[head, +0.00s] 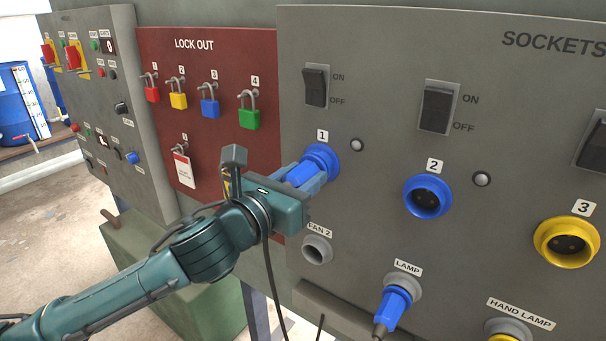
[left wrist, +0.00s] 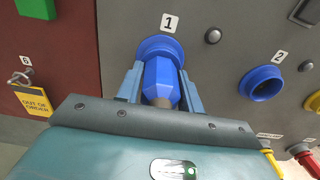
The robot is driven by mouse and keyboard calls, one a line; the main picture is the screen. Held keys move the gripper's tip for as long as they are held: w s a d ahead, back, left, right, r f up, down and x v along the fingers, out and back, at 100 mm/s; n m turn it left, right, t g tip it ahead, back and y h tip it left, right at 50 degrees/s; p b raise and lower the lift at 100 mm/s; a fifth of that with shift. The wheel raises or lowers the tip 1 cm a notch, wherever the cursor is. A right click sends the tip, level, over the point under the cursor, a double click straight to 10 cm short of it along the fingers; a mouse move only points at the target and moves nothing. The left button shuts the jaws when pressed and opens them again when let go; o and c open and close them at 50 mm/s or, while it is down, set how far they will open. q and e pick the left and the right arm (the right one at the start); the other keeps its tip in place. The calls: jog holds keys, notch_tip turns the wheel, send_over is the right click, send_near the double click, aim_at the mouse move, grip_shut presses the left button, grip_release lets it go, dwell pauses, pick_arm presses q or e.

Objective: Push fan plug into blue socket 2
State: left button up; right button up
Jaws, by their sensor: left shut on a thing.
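My left gripper (head: 312,174) is shut on a blue plug (head: 300,172) at blue socket 1 (head: 324,156). In the left wrist view the plug (left wrist: 159,76) sits between the two fingers, its front end meeting the ring of socket 1 (left wrist: 165,46); how deep it sits is hidden. Blue socket 2 (head: 428,197) is empty, to the right of the gripper, with its dark inside and contacts showing. It also shows in the left wrist view (left wrist: 264,84). The grey holder labelled FAN 2 (head: 317,250) is empty. My right gripper is not in view.
A blue lamp plug (head: 392,307) sits in its holder below socket 2. Yellow socket 3 (head: 567,243) is at the right. Switches (head: 437,108) project above the sockets. The red lockout board (head: 215,100) carries several padlocks. A dark cable (head: 270,285) hangs below my gripper.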

pick_arm(q)
jog(key=shift+s+a, duration=0.1)
jog(key=shift+s, duration=0.05)
jog(key=shift+p+v, duration=0.55)
jog(key=shift+v, duration=2.3)
jog(key=shift+v, duration=2.5)
jog(key=shift+f, duration=0.1)
